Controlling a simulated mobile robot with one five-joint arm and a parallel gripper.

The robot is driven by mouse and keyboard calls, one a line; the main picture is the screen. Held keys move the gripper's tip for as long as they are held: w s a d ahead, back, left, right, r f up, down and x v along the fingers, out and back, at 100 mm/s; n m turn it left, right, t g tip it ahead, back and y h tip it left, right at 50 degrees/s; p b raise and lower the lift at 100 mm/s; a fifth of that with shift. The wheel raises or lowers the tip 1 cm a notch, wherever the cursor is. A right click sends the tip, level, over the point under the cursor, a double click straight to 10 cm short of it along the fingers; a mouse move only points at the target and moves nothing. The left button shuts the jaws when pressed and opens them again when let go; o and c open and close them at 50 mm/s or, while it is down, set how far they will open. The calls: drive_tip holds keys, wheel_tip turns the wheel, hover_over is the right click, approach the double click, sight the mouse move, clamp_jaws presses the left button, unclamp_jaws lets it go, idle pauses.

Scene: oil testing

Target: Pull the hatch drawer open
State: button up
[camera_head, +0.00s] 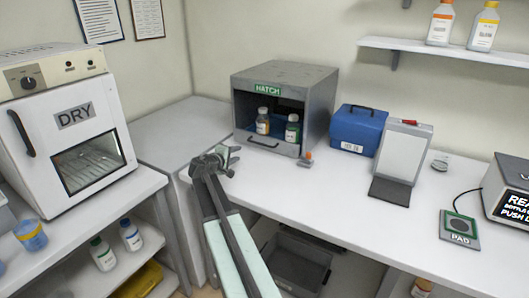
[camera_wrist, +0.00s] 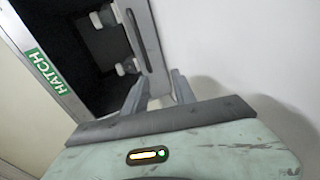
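The grey hatch (camera_head: 320,95) stands on the white counter under a green HATCH label (camera_head: 268,91), which also shows at the left of the wrist view (camera_wrist: 45,72). Its front is open above a low drawer front (camera_head: 285,147) with a dark bar handle (camera_head: 263,143). The drawer front (camera_wrist: 150,45) is close ahead in the wrist view. Two bottles (camera_head: 262,122) (camera_head: 292,130) stand inside the hatch. My gripper (camera_head: 232,157) is just left of and in front of the drawer.
A small orange-topped item (camera_head: 306,157) stands by the hatch's front right corner. A blue case (camera_head: 357,130) and a clipboard stand (camera_head: 400,155) are to the right. The DRY oven (camera_head: 75,125) is at the left. The counter front (camera_head: 330,205) between is clear.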

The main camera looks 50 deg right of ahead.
drive_tip(key=h, duration=0.1)
approach(262, 144)
drive_tip(key=shift+w+d+f+g+b, duration=0.2)
drive_tip(key=shift+w+d+f, duration=0.15)
drive_tip(key=shift+d, duration=0.2)
drive_tip(key=shift+w+d+f+g+b, duration=0.1)
drive_tip(key=shift+w+d+f+g, duration=0.15)
drive_tip(key=shift+w+d, duration=0.2)
drive_tip(key=shift+s+d+r, duration=0.15)
drive_tip(key=shift+s+d, duration=0.05)
drive_tip(key=shift+d, duration=0.1)
drive_tip(key=b+x, duration=0.1)
drive_tip(key=x, duration=0.6)
drive_tip(key=shift+w+d, duration=0.1)
drive_tip(key=shift+d, duration=0.25)
clamp_jaws()
